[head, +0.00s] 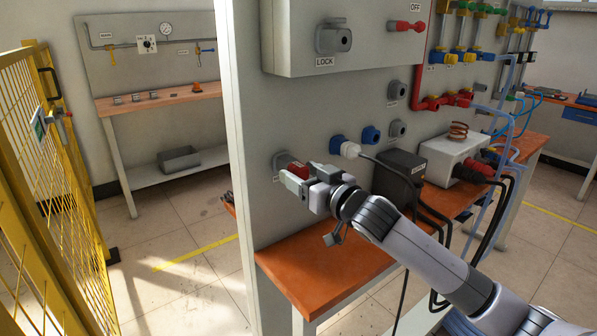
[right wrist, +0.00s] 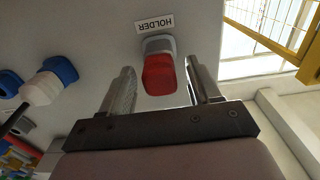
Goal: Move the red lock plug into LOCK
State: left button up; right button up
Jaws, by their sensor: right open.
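The red lock plug (head: 297,169) sits in a grey socket on the grey panel. In the right wrist view the red plug (right wrist: 158,75) is in its socket under a label reading HOLDER (right wrist: 154,24). My right gripper (head: 300,177) is at the holder, its fingers open. In the right wrist view one finger of the gripper (right wrist: 160,82) is on each side of the plug, with gaps showing. My left gripper is not in view.
A red handle (head: 406,26) sticks out beside LOCK, under OFF. To the right are a blue socket with a white plug (head: 350,150), a black box (head: 399,176) and cables. An orange shelf (head: 318,268) lies below. A yellow fence (head: 50,190) stands at left.

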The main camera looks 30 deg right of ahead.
aim_at(304, 175)
jog(key=shift+p, duration=0.6)
dwell(0.8)
grip_shut()
jog(key=shift+s+d+p, duration=0.15)
jog(key=shift+s+p, duration=0.1)
jog(key=shift+s, duration=1.25)
jog(key=shift+s+d+p, duration=0.1)
jog(key=shift+s+p, duration=0.1)
jog(key=shift+s, duration=1.3)
